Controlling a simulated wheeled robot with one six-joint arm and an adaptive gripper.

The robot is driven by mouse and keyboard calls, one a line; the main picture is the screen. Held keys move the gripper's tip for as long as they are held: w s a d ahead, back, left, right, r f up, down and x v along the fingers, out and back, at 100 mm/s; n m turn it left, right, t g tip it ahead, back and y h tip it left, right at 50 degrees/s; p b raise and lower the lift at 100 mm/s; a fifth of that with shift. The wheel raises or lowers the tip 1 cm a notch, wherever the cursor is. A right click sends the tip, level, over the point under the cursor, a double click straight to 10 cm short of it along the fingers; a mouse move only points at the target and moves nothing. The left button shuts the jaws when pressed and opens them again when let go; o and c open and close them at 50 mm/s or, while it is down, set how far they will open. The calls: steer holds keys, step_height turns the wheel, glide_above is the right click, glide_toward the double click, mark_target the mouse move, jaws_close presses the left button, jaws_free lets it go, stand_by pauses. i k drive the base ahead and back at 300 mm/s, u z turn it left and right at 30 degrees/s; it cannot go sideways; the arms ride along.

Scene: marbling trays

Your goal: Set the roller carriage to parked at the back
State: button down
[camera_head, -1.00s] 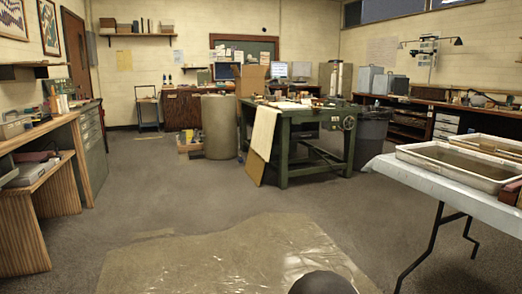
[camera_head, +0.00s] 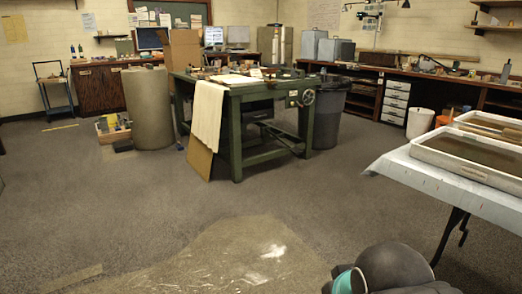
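I cannot pick out a roller carriage for certain. A green bench (camera_head: 236,132) with a handwheel (camera_head: 308,97) on its right end stands mid-room, with small items on its top too small to tell apart. White marbling trays (camera_head: 441,158) sit on a cloth-covered table at the right, partly cut off by the picture edge. A dark rounded part of my arm, with a teal ring, shows at the bottom right. My gripper's fingers are not in view.
A plastic sheet (camera_head: 230,262) lies on the floor in front. A large drum (camera_head: 149,108) and a crate (camera_head: 113,128) stand left of the bench; a black bin (camera_head: 329,113) stands at its right. The folding table's cloth (camera_head: 410,178) overhangs at right. Open floor lies left of the bench.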

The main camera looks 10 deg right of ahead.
mark_target(294, 74)
steer(key=z, duration=0.45)
steer(key=i, duration=4.75)
steer(key=u, duration=0.5)
